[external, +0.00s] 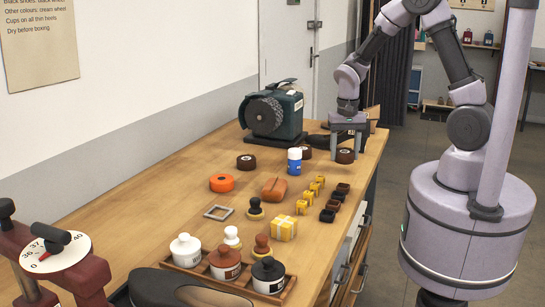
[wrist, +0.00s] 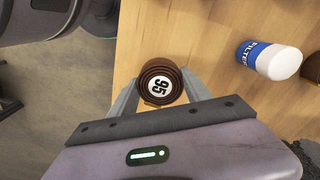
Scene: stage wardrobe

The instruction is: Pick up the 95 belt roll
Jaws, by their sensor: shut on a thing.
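The 95 belt roll (wrist: 161,82) is a dark brown coiled roll with a white disc marked 95. In the wrist view it sits between the two fingers of my gripper (wrist: 160,88), which are shut on it from both sides. In the external view my gripper (external: 347,148) points down at the far right of the workbench, with the belt roll (external: 345,156) at its fingertips. I cannot tell whether the roll touches the bench top or is slightly above it.
A blue and white filter bottle (external: 294,161) stands left of my gripper, with another brown roll (external: 306,153) close by. A brown roll (external: 246,161) and an orange roll (external: 221,183) lie farther left. A grinder (external: 273,112) stands behind. The bench's right edge is close.

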